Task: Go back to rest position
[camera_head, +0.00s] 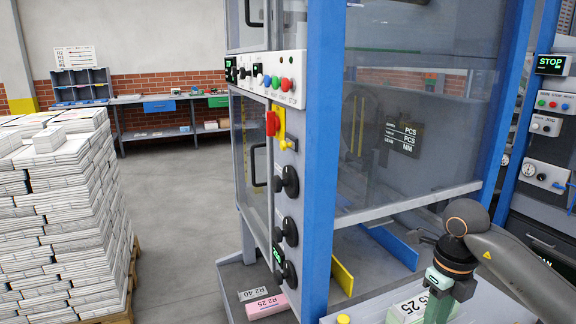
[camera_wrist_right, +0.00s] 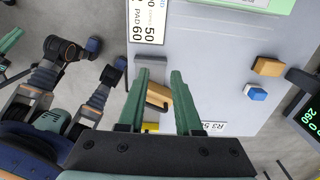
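My right arm comes in from the right in the head view, and its green and black gripper (camera_head: 440,296) points down over a pale surface beside the machine. A white label with "25" lies close by it. In the right wrist view the two green fingers of this gripper (camera_wrist_right: 160,76) are spread apart. A yellow-orange handle (camera_wrist_right: 159,95) shows between them, with no visible grip on it. My left gripper is not in the head view. Dark arm links with blue joints and green parts, likely of my left arm, show at the left of the wrist view.
A blue-framed machine (camera_head: 321,150) with buttons and black knobs stands close in front. A tall newspaper stack (camera_head: 65,215) is on a pallet at left. A workbench (camera_head: 150,99) lines the brick wall. The grey floor (camera_head: 185,210) between stack and machine is clear.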

